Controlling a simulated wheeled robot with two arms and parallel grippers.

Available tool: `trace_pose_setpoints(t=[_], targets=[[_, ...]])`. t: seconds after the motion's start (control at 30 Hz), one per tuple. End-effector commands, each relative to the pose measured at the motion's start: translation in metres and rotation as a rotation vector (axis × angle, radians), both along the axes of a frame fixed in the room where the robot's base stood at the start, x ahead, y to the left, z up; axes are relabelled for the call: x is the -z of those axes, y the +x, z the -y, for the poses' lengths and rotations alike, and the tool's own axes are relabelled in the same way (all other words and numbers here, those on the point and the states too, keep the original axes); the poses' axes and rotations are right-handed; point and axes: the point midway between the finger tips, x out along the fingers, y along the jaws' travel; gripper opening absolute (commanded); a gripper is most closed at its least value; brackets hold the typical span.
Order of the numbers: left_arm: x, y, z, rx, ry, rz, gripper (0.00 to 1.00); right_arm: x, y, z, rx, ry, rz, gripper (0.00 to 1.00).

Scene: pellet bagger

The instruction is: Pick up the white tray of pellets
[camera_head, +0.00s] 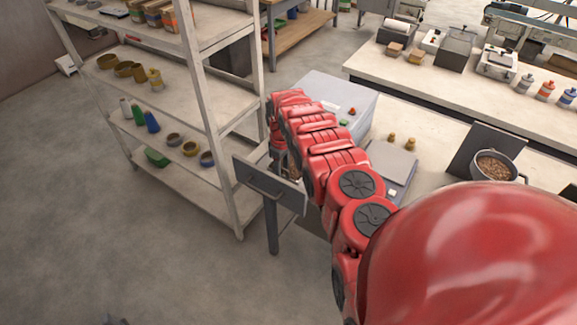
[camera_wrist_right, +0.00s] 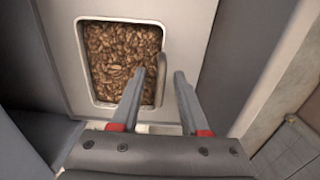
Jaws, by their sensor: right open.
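The white tray (camera_wrist_right: 83,62) shows in the right wrist view, filled with brown pellets (camera_wrist_right: 120,52). A grey upright handle (camera_wrist_right: 162,80) stands at its right side. My right gripper (camera_wrist_right: 156,78) is open, with one fingertip on each side of that handle in this view; I see no clear contact. In the head view my right arm reaches to the open drawer at the grey machine, and some pellets (camera_head: 294,172) show beside the arm. The arm hides most of the tray and the gripper there. My left gripper is not in view.
The open drawer (camera_head: 268,187) juts out below the grey machine (camera_head: 336,97). A shelf rack (camera_head: 195,75) with pots and bottles stands close on the left. A bench with a scale (camera_head: 391,163) and a pan of pellets (camera_head: 497,166) is on the right.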

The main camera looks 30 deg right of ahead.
Motion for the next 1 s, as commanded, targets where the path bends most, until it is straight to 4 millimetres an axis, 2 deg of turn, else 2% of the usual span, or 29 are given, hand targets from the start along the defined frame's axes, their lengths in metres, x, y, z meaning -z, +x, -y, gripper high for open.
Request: trace_pose_setpoints(t=[0.03, 0.23, 0.53, 0.7, 0.8, 1.0], targets=[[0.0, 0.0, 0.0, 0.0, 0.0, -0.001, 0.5, 0.007, 0.0, -0.001, 0.0, 0.001, 0.001, 0.45], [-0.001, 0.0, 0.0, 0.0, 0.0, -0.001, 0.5, 0.017, -0.001, -0.001, 0.001, 0.001, -0.002, 0.45], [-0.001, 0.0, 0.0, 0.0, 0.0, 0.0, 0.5, 0.019, -0.001, -0.001, 0.001, 0.001, -0.002, 0.45], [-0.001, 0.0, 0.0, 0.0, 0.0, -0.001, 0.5, 0.018, -0.001, -0.001, 0.0, 0.001, -0.001, 0.14], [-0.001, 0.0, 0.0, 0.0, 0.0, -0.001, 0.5, 0.018, -0.001, -0.001, 0.0, 0.001, 0.0, 0.0], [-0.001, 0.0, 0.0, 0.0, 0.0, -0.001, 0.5, 0.018, -0.001, -0.001, 0.0, 0.001, 0.0, 0.0]])
